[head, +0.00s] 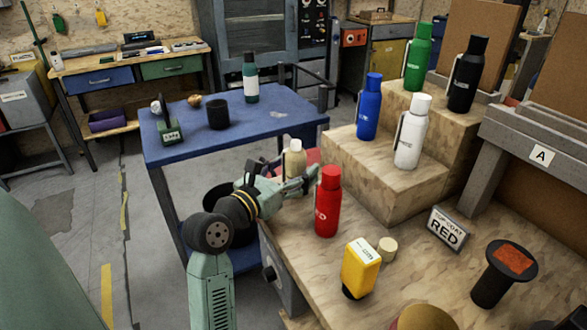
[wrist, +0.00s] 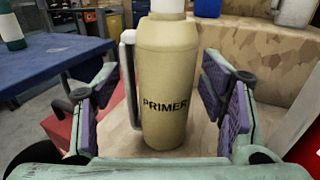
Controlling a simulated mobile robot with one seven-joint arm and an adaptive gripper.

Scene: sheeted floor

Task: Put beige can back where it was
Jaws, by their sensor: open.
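The beige can (head: 294,160) has a pale cap and a thin side handle. The wrist view shows it upright (wrist: 168,75), with "PRIMER" on its front. It appears to stand on the wooden bench top. My gripper (head: 292,184) is open. In the wrist view its purple-padded fingers (wrist: 158,104) are on both sides of the can, with gaps left and right. My arm hides the can's lower part in the head view.
A red bottle (head: 327,202) stands close to the right of my gripper. A yellow container (head: 358,268) is nearer. A stepped wooden block (head: 350,178) holds blue, white, green and black bottles.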

